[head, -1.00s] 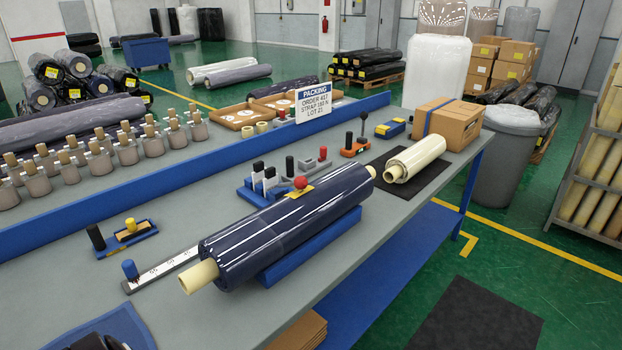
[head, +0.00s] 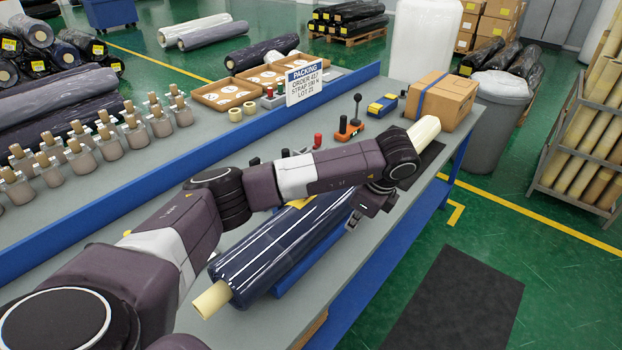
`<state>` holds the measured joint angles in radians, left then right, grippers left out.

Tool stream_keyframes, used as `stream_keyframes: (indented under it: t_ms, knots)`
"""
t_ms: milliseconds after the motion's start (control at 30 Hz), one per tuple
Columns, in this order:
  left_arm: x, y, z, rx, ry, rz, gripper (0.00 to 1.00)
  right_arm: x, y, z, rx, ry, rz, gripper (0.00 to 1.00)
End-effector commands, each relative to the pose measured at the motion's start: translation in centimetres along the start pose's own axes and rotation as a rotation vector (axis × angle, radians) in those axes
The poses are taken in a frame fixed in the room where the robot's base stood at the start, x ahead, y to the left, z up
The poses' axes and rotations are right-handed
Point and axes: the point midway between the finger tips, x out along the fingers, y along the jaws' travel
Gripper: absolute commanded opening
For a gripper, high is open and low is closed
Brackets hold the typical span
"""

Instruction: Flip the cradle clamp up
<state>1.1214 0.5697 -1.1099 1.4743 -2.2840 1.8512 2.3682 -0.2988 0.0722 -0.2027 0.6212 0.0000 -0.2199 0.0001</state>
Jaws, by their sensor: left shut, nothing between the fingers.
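A dark blue wrapped roll (head: 262,258) with a cream core lies in a blue cradle (head: 292,279) on the grey bench. A yellow part of the cradle clamp (head: 300,203) shows on top of the roll. The rest of the clamp, including its red knob, is hidden behind my left arm. My left gripper (head: 352,221) is shut and empty, pointing down by the right part of the roll. I cannot tell whether it touches the roll. My right gripper is not in view.
A packing sign (head: 304,82) stands at the blue rail (head: 190,149). Several small rolls stand behind the rail.

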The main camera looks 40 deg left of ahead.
Motion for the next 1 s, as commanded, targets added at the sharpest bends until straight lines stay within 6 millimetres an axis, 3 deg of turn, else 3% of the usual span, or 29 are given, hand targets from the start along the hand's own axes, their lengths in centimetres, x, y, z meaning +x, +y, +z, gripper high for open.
stream_keyframes:
  t_ms: [33, 133, 200, 333, 667, 1000]
  knots:
    - [-2.1, -1.1, 2.6, -0.061, -0.082, -0.043, 0.00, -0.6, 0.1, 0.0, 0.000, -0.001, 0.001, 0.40]
    - [-4.4, -2.0, 6.1, -0.165, -0.196, -0.102, 0.00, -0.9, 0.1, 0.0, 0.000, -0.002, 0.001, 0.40]
    - [-5.4, -2.4, 7.4, -0.208, -0.238, -0.128, 0.00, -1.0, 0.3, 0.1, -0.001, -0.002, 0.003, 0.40]
    - [-5.8, -2.5, 8.1, -0.235, -0.262, -0.143, 0.00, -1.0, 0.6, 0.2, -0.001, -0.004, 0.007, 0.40]
    - [-5.5, -2.5, 8.2, -0.233, -0.260, -0.139, 0.00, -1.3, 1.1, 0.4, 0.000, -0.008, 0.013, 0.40]
    - [-0.6, -3.1, 9.8, -0.233, -0.261, -0.135, 0.00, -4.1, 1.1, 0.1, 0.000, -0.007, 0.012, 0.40]
